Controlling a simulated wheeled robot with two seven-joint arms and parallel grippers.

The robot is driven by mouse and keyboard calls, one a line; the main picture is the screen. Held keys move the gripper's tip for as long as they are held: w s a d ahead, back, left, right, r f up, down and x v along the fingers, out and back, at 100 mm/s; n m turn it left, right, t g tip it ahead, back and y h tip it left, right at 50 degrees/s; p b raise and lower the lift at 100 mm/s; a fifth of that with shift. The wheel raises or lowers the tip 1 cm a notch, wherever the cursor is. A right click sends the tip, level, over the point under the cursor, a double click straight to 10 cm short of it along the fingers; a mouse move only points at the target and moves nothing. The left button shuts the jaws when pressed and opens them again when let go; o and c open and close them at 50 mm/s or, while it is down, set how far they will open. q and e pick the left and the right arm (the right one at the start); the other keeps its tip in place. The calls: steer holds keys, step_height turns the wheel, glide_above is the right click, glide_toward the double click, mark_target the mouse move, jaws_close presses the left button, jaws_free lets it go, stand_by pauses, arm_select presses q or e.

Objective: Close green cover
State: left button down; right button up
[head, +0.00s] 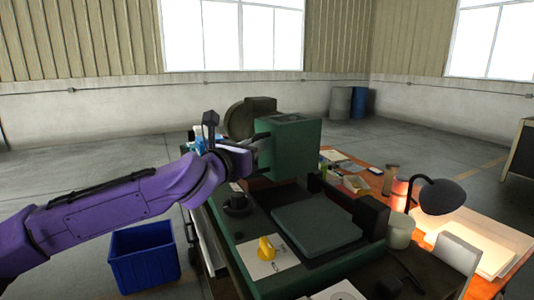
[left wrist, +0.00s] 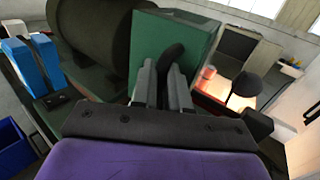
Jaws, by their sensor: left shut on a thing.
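The green cover (head: 288,150) is a boxy green part standing upright on the machine, beyond its bed. In the left wrist view its green face (left wrist: 165,38) fills the upper middle. My left gripper (head: 254,143) reaches it from the left, at the cover's near left side. In the left wrist view the fingers (left wrist: 162,85) are closed around a dark, rounded handle (left wrist: 172,55) on the green face. The fingers hide the handle's lower part. I cannot tell from these views how far the cover stands open. My right gripper does not show.
A blue bin (head: 144,257) stands on the floor at left. A black lamp (head: 442,197) and a pale jar (head: 400,231) stand at right. A dark round drum (left wrist: 90,32) adjoins the cover.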

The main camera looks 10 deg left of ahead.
arm_select(q)
steer(key=shift+w+a+r, duration=0.15)
steer(key=shift+w+a, duration=0.2)
steer(key=shift+a, duration=0.3)
steer(key=shift+w+a+r, duration=0.15)
steer(key=shift+w+a, duration=0.15)
steer(key=shift+a, duration=0.3)
steer(key=c, duration=1.5)
jaws_free()
steer(key=shift+c, duration=0.2)
steer(key=o, duration=0.3)
steer(key=shift+w+f, duration=0.1)
steer(key=shift+w, duration=0.15)
steer(key=shift+w+f, duration=0.2)
steer(key=shift+f, duration=0.05)
steer(key=shift+s, duration=0.1)
